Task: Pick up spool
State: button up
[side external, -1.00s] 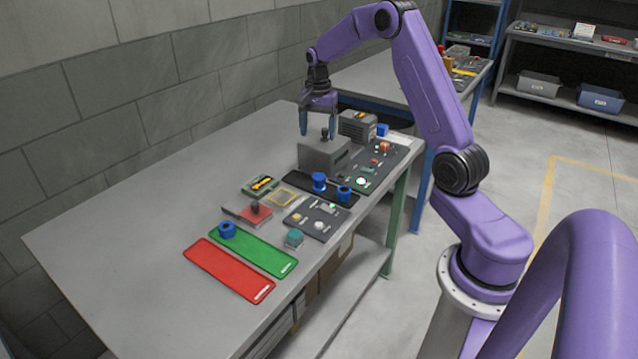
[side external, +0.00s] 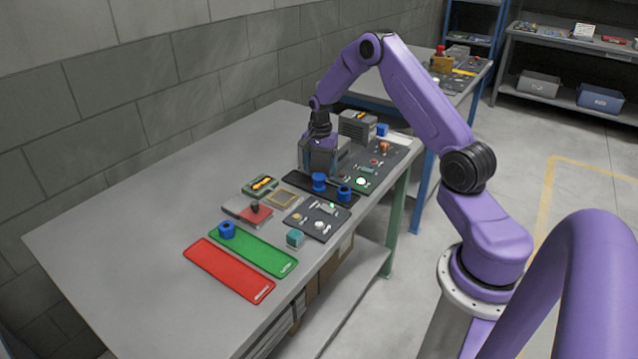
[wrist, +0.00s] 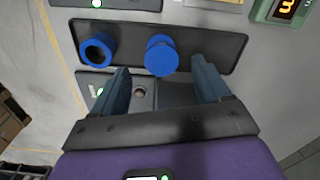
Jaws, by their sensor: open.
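A blue spool (side external: 319,182) stands on the black tray (side external: 297,186). In the wrist view the spool (wrist: 161,55) shows with a round top, beyond and between my fingertips, not touched. A blue ring-like piece (side external: 344,193) is beside it on the same tray; its open centre shows in the wrist view (wrist: 97,48). In the wrist view my gripper (wrist: 160,72) is open, with nothing visibly held.
Another blue piece (side external: 227,230) stands on the green mat (side external: 265,257), beside a red mat (side external: 228,270). The left of the table is clear.

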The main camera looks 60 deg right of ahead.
aim_at(319, 176)
notch_tip(319, 176, down, 5)
jog(key=shift+w, duration=0.15)
jog(key=c, duration=1.2)
